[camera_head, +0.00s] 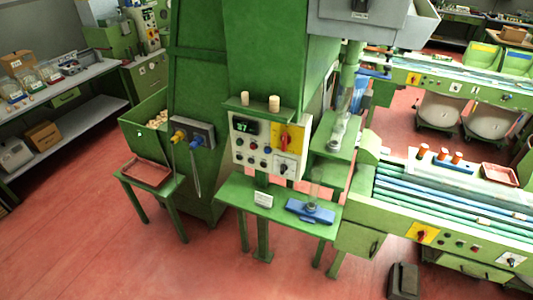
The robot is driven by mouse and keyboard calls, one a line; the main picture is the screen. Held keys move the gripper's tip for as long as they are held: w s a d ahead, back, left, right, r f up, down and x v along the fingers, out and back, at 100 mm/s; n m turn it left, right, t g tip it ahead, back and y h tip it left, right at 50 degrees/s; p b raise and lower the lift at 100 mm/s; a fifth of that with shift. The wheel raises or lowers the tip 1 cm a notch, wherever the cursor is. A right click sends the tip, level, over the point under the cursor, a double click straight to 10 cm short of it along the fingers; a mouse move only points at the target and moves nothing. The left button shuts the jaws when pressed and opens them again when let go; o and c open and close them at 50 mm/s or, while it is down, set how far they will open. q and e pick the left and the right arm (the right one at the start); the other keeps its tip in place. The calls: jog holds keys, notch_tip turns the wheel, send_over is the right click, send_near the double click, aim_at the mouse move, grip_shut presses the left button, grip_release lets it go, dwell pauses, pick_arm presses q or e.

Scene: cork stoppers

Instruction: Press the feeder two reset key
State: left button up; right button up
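A grey-white control panel (262,166) is fixed to the front of the green machine, near the middle of the view. It carries a dark display (245,127) with green digits, several small round buttons, a yellow plate with a red rotary switch (288,138), and a white plate with a dark switch (287,167). The labels are too small to read, so I cannot tell which control is the feeder two reset key. Neither of my grippers is in view.
A green shelf (235,196) below the panel holds a white card (263,199) and a blue fixture (310,211). Two corks stand above the panel. A low table with a red tray (147,173) stands left, a roller conveyor (440,202) right. The red floor in front is mostly clear.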

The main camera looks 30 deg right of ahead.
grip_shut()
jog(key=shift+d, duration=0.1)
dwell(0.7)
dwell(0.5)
